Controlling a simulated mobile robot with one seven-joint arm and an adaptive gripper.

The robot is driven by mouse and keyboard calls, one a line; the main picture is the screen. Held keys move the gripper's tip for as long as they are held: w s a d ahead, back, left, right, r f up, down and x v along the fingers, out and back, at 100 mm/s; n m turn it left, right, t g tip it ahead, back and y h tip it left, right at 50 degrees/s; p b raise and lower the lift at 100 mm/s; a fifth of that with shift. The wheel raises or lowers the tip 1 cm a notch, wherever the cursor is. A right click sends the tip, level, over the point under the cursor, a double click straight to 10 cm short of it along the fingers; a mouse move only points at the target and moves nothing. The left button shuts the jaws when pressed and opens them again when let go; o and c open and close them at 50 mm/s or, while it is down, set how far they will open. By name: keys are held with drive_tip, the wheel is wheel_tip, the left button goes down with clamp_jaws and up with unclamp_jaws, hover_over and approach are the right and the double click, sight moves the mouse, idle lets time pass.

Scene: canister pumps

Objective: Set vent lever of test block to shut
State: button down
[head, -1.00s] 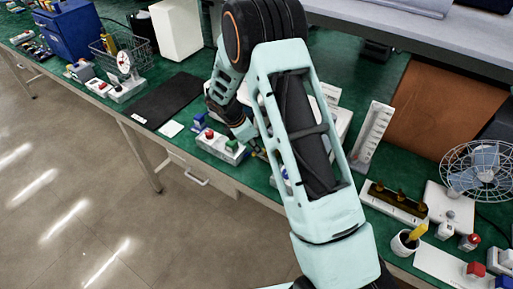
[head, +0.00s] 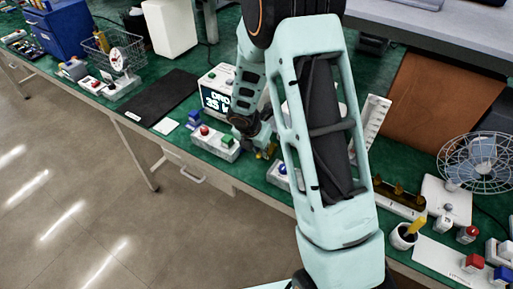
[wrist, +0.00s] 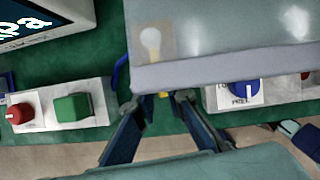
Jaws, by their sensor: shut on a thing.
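My gripper (wrist: 160,97) points in under the front edge of a pale grey block (wrist: 220,45) with a lamp-like picture on its top, in the wrist view. The two fingers are closed around a small yellow piece (wrist: 163,95), which I take for the vent lever. Most of it is hidden by the block and the fingers, so its setting cannot be read. In the head view my gripper (head: 262,150) is low at the bench front, partly behind my arm, and the test block is mostly covered.
A white box with a red knob and a green button (head: 216,142) stands just left of my gripper. A display box (head: 215,92) is behind it. A blue knob on a white panel (wrist: 242,90) is close on the right. A black mat (head: 158,97) lies farther left.

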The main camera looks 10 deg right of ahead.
drive_tip(key=shift+s+d+n+t+y, duration=0.15)
drive_tip(key=shift+s+d+n+y, duration=0.2)
drive_tip(key=shift+n, duration=0.5)
drive_tip(key=shift+s+d+n+t+y, duration=0.15)
drive_tip(key=shift+d+n, duration=0.25)
drive_tip(key=shift+n, duration=0.45)
drive_tip(key=shift+w, duration=0.1)
drive_tip(key=c, duration=2)
unclamp_jaws()
drive_tip(key=shift+o, duration=0.2)
drive_tip(key=shift+r, duration=0.1)
drive_tip(key=v, duration=1.1)
drive_tip(key=shift+s+r, duration=0.25)
drive_tip(key=shift+r, duration=0.1)
